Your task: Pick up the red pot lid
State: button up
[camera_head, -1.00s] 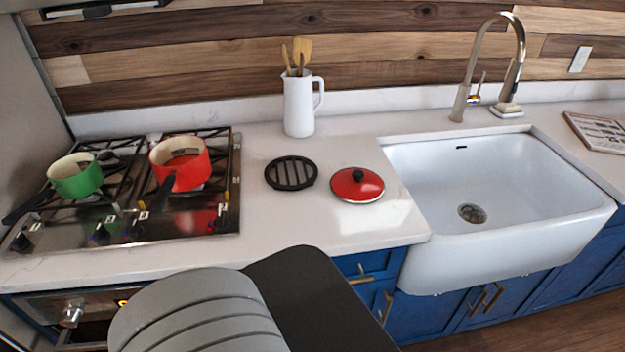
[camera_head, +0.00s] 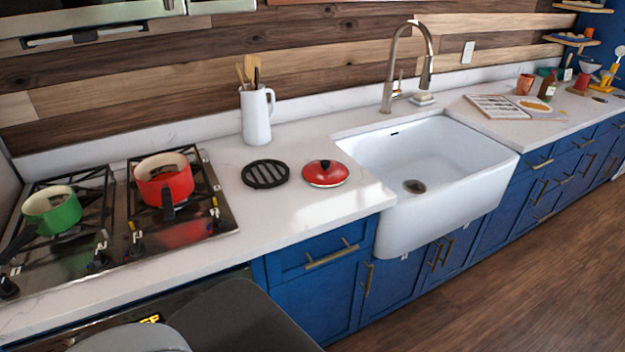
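The red pot lid (camera_head: 325,174) lies on the white counter, with its dark knob facing up. It sits between a round black slatted trivet (camera_head: 265,174) on its left and the white sink on its right. Nothing covers the lid. My gripper is not in view. Grey and black parts of my own body show at the bottom left, well in front of the lid and apart from it.
A white sink (camera_head: 440,205) with a tall faucet (camera_head: 392,70) is right of the lid. A white pitcher (camera_head: 257,118) with wooden utensils stands behind the trivet. A red pot (camera_head: 165,182) and a green pot (camera_head: 52,212) sit on the stove at left.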

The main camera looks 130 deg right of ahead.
aim_at(326, 173)
jog(key=z, duration=4.85)
jog(key=i, duration=0.45)
jog(key=k, duration=0.5)
jog(key=u, duration=4.5)
jog(key=k, duration=0.4)
jog(key=u, duration=0.05)
